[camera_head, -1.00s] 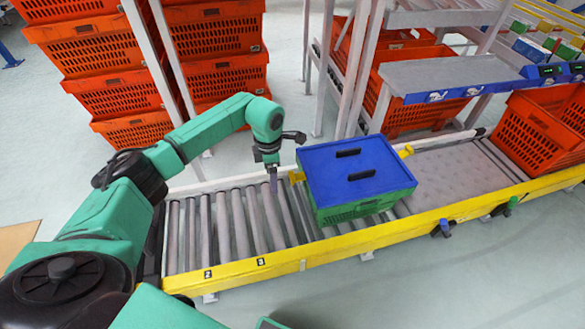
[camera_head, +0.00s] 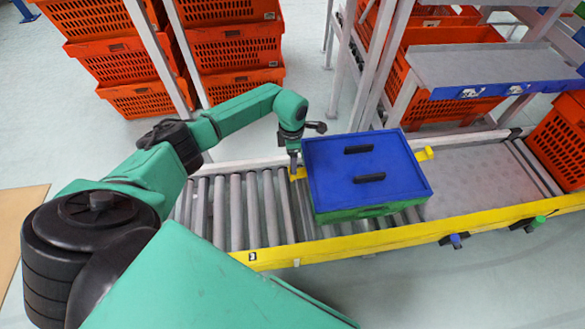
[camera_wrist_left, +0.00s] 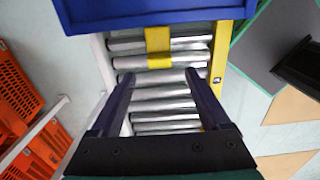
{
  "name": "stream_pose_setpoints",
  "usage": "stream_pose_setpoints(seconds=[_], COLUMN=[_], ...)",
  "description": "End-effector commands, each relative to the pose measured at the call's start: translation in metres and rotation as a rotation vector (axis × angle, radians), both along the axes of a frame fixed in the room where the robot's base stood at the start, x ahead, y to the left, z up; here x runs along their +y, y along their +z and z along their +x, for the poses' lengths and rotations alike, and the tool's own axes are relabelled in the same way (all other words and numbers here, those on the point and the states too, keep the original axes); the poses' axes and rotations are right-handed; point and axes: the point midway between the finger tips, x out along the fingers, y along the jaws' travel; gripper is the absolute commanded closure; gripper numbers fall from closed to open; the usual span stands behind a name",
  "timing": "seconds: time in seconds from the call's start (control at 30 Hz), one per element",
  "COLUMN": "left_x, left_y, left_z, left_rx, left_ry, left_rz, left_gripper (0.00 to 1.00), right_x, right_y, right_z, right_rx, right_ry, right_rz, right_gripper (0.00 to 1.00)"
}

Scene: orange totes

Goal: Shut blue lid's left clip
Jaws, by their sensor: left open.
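The blue lid (camera_head: 335,178) sits on a green crate (camera_head: 375,210) on the roller conveyor and has two black handles. Its left clip (camera_head: 298,173) is yellow and sticks outward from the left side, over the rollers. It also shows as a yellow tab (camera_wrist_left: 158,42) below the lid's blue edge (camera_wrist_left: 150,15) in the left wrist view. My left gripper (camera_head: 293,160) is just left of the crate, close to the clip. In the wrist view its fingers (camera_wrist_left: 158,80) are apart with only rollers between them, and the clip lies just ahead. My right gripper is out of view.
Another yellow clip (camera_head: 424,153) sticks out on the lid's right side. The conveyor has a yellow front rail (camera_head: 330,247). Stacked orange totes (camera_head: 230,50) and a rack with a grey shelf (camera_head: 490,68) stand behind. The rollers (camera_head: 235,210) left of the crate are clear.

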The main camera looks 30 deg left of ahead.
Motion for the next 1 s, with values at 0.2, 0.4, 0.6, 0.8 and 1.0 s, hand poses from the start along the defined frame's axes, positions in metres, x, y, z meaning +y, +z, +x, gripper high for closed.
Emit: stream_pose_setpoints(seconds=[0.2, 0.4, 0.6, 0.8, 1.0], left_x=[-0.001, 0.000, 0.000, 0.000, 0.000], left_y=[-0.052, -0.065, -0.064, -0.064, -0.065], left_z=[0.000, 0.000, 0.000, 0.000, 0.000], left_rx=[0.001, -0.001, -0.001, -0.001, -0.006], left_ry=[0.001, 0.000, -0.001, -0.001, -0.001], left_rz=[-0.001, 0.001, 0.001, 0.001, -0.006], left_gripper=[0.20, 0.20, 0.28, 1.00, 1.00], right_x=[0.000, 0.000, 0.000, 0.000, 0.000], right_y=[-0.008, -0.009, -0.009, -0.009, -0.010], right_z=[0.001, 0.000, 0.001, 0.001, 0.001], right_rx=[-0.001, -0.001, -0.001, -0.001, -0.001], right_ry=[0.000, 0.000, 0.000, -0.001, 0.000], right_rz=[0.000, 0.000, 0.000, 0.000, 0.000], right_gripper=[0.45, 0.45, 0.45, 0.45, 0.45])
